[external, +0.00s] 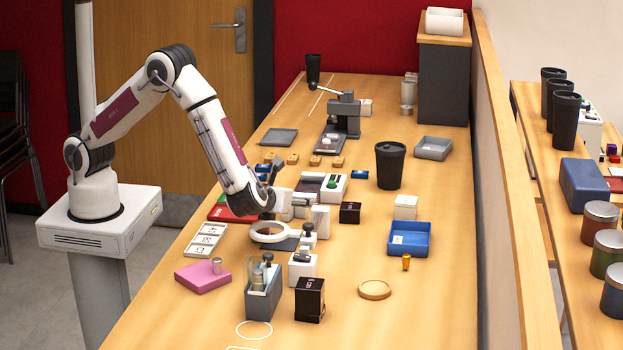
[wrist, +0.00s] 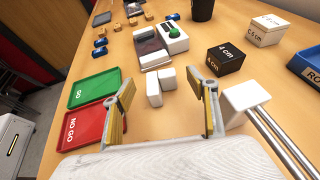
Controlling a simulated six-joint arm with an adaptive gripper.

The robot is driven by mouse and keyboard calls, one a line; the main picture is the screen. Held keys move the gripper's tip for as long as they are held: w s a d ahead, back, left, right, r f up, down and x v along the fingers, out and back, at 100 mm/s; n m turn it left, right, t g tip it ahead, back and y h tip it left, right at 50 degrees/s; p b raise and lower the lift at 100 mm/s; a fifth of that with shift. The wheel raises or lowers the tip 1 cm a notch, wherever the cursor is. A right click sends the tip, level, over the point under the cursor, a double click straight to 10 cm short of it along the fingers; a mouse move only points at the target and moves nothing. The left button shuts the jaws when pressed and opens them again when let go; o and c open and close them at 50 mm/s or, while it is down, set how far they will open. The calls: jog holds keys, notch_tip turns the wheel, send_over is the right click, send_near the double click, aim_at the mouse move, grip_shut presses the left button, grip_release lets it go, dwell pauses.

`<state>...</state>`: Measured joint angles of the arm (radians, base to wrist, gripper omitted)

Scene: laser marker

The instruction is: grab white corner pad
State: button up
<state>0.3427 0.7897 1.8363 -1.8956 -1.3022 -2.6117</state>
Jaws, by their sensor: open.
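Two small white blocks stand close together on the table in the wrist view, a left one (wrist: 154,88) and a right one (wrist: 167,78). Either may be the white corner pad; I cannot tell which. My gripper (wrist: 165,97) is open, with one finger on each side of the pair in the picture. Nothing is held, and the blocks look apart from the fingers. In the external view my gripper (external: 290,205) is low over the middle of the table, and the small blocks cannot be told from it there.
A larger white block (wrist: 245,97) with metal rods stands right of my gripper. Green GO (wrist: 95,87) and red NO GO (wrist: 88,124) trays lie left. A black 4 cm cube (wrist: 225,60) and a device with a green button (wrist: 172,38) stand beyond. A blue tray (external: 409,240) lies further right.

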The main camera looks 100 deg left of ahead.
aim_at(295, 212)
jog(key=shift+f, duration=0.15)
jog(key=shift+f, duration=0.25)
jog(key=shift+a+f, duration=0.2)
jog(key=shift+f, duration=0.05)
jog(key=shift+x, duration=2.3)
jog(key=shift+c, duration=0.3)
jog(key=c, duration=0.8)
